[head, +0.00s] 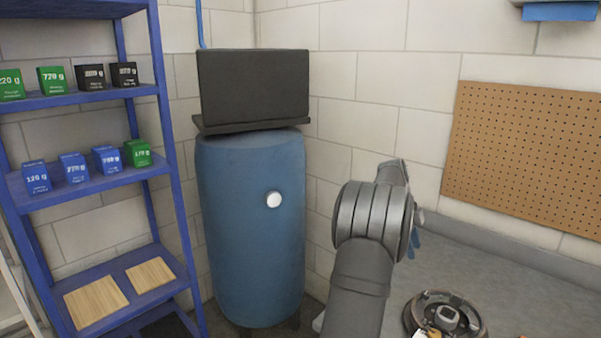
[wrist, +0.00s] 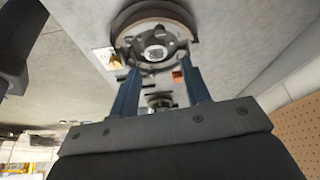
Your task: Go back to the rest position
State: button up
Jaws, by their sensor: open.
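My gripper (wrist: 160,84) shows two blue fingers in the wrist view, spread apart with a gap between them. I see nothing gripped. A round dark device (wrist: 152,42) with a metal ring lies beyond the fingertips in that view. In the head view my arm rises at the lower middle, and its wrist hides most of the gripper; only a bit of blue finger shows at its right. The round device (head: 447,318) is on the grey bench, cut off by the bottom edge. A smaller round part (wrist: 160,102) shows between the fingers; I cannot tell what it is.
A blue tank (head: 250,240) with a black box (head: 254,85) on top stands in the corner. A blue shelf rack (head: 90,185) with labelled cubes is at left. A pegboard (head: 525,155) hangs on the right wall.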

aim_at(426, 293)
jog(key=x, duration=1.4)
jog(key=shift+d, duration=0.1)
jog(key=v, duration=1.7)
jog(key=x, duration=1.7)
jog(key=shift+f, duration=0.1)
jog(key=n, duration=0.1)
jog(key=n+t, duration=0.1)
jog(key=n, duration=0.2)
jog(key=shift+s+h, duration=0.25)
jog(key=shift+h, duration=0.15)
jog(key=n+t, duration=0.2)
jog(key=n, duration=0.2)
jog(key=shift+s, duration=0.15)
jog(key=n, duration=0.2)
jog(key=n+t, duration=0.1)
jog(key=n, duration=0.1)
jog(key=shift+s+n+t+y, duration=0.15)
jog(key=shift+n+t+y, duration=0.15)
jog(key=shift+n, duration=0.1)
jog(key=shift+s+n+t+y, duration=0.1)
jog(key=shift+n+t+y, duration=0.45)
jog(key=shift+n, duration=1.55)
